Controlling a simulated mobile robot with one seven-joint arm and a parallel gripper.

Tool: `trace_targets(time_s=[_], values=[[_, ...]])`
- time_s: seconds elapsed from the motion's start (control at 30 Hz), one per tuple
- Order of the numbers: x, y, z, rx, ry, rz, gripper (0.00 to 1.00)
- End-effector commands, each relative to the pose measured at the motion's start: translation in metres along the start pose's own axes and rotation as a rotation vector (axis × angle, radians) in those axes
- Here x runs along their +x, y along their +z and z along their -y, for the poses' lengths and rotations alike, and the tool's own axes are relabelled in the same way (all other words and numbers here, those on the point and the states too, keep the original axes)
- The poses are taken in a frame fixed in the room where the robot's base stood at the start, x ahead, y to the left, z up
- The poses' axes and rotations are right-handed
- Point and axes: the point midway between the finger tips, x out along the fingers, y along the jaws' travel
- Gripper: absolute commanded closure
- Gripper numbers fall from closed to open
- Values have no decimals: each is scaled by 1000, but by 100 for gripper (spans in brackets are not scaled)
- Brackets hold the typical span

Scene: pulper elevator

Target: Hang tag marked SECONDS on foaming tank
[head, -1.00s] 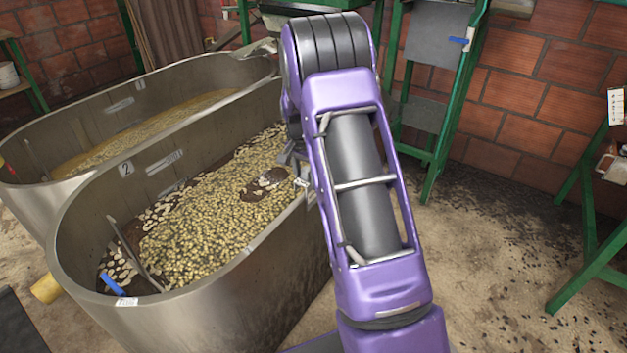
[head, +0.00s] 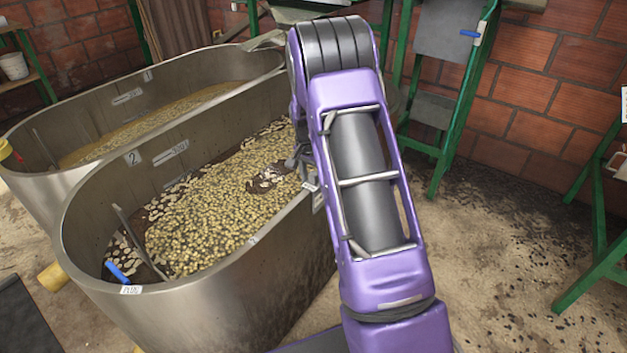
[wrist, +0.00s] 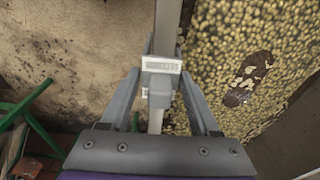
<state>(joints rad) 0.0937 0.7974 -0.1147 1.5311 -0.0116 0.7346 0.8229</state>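In the wrist view a small pale tag with dark lettering (wrist: 161,66) sits on a grey clip at a tank rim, between the fingers of my gripper (wrist: 164,48). Its word is too small to read. The fingers flank the clip; whether they grip it is unclear. In the head view my gripper (head: 297,162) is at the near tank's right rim, mostly hidden behind my arm. The near steel tank (head: 190,300), marked 2, holds yellowish beans. A second steel tank (head: 30,193) stands behind it. I cannot see which one is named as the foaming tank.
A blue handle (head: 118,272) and a small label (head: 131,289) are at the near tank's front left rim. Green metal frames (head: 455,125) stand at the back and right. The floor (head: 480,260) right of my arm is open, with dark scattered bits.

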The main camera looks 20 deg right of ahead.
Motion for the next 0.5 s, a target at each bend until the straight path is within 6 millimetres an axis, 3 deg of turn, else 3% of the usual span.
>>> trace_targets(time_s=[0.03, 0.13, 0.5], values=[[0, 0, 0, 0, 0, 0, 26], [0, 0, 0, 0, 0, 0, 11], [-6, 0, 0, 0, -1, -1, 11]])
